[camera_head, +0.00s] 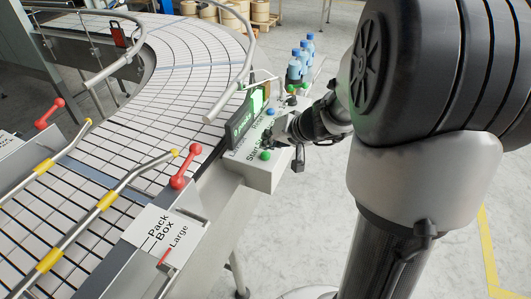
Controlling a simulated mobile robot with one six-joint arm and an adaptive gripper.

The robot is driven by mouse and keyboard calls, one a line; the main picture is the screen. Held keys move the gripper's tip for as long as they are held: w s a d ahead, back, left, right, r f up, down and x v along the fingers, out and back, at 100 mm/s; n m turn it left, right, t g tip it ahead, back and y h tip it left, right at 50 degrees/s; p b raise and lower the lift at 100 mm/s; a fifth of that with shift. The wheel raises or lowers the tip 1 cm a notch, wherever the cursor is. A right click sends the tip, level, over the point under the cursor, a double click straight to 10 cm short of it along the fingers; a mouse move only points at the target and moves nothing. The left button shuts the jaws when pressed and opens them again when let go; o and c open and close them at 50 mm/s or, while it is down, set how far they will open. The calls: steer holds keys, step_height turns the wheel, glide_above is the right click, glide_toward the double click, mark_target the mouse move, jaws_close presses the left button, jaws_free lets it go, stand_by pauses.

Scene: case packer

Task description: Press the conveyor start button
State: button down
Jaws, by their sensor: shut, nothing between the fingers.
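A white control box (267,177) stands beside the conveyor. Its sloped top bears printed labels, partly hidden, one of which begins "Start". A green button (265,155) sits near the front end of the top. My gripper (268,138) is shut and empty, low over the box top, just behind the front green button. I cannot tell whether its fingertips touch the panel. The gripper hides part of the labels and any button under it.
A screen with a green display (247,112) stands behind the box. The curved conveyor (190,60) with metal rails fills the left. Red-knobbed levers (180,168) and a "Pack Box Large" sign (164,237) are in front. Several blue bottles (295,68) stand behind. Open floor lies right.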

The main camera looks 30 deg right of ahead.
mark_target(268, 152)
steer(key=shift+r+p, duration=1.4)
steer(key=shift+r, duration=1.05)
steer(key=s+a+r+n+g+y+b, duration=0.1)
steer(key=s+a+n+b, duration=0.1)
steer(key=s+a, duration=0.5)
steer(key=s+a+r+n+g+y+b, duration=0.15)
steer(key=s+a, duration=0.25)
steer(key=a, duration=0.5)
steer(key=s+f+n+g+h+b, duration=0.2)
steer(key=s+f+h+b, duration=0.1)
steer(key=s, duration=1.1)
steer(key=shift+d+f+n+h, duration=0.15)
steer(key=shift+f+n+h, duration=0.15)
steer(key=shift+h, duration=0.35)
steer(key=shift+s, duration=0.1)
